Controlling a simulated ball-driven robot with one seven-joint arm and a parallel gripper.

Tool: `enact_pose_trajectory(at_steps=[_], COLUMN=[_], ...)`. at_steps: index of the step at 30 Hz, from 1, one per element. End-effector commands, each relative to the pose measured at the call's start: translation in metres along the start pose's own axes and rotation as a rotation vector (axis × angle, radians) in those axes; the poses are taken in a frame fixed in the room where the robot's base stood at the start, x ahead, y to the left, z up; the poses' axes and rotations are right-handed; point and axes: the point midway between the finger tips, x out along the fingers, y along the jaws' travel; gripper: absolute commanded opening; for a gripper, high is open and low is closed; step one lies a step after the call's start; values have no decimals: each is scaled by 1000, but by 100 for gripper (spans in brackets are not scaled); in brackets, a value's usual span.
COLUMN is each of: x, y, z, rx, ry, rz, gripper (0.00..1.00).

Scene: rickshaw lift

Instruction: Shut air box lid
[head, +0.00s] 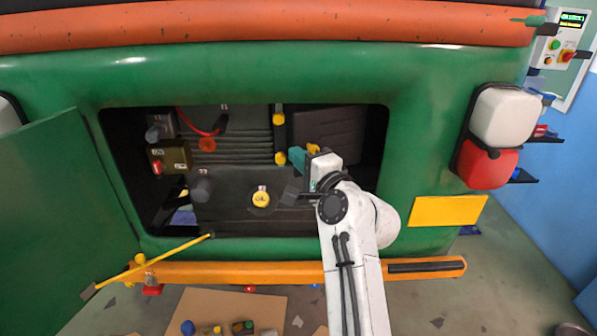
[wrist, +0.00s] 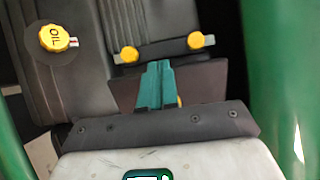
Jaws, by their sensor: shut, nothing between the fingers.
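The dark air box (head: 335,125) is in the right part of the engine bay, partly behind my gripper. Two yellow clips (head: 280,158) sit on a dark band along its left side; they show across the top of the wrist view (wrist: 130,54). Another yellow piece (head: 313,148) shows right beside my fingers and is mostly hidden in the wrist view. A dark brownish panel (wrist: 205,85) lies behind my fingers; I cannot tell how far the lid stands open. My gripper (head: 296,157) has teal fingers, shut and empty, pointing toward the clips; they also show in the wrist view (wrist: 157,68).
The yellow oil cap (head: 261,198) is below and left of my gripper. The green bay frame (head: 400,150) is close on the right. An open green door (head: 65,200) and a yellow rod (head: 160,262) are at left. An orange bumper (head: 230,272) runs below.

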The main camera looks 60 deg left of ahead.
Motion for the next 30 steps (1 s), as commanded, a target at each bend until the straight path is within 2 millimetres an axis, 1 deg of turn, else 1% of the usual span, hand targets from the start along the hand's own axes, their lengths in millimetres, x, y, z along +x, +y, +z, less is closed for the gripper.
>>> enact_pose_trajectory(at_steps=[1, 6, 12, 19, 30], x=[7, 25, 38, 44, 45], y=[-1, 0, 0, 0, 0], z=[-2, -4, -6, -9, -9], rx=[1, 0, -1, -3, -3], ry=[-1, 9, 92, 132, 137], rz=[-1, 1, -2, -3, -3], gripper=[0, 0, 0, 0, 0])
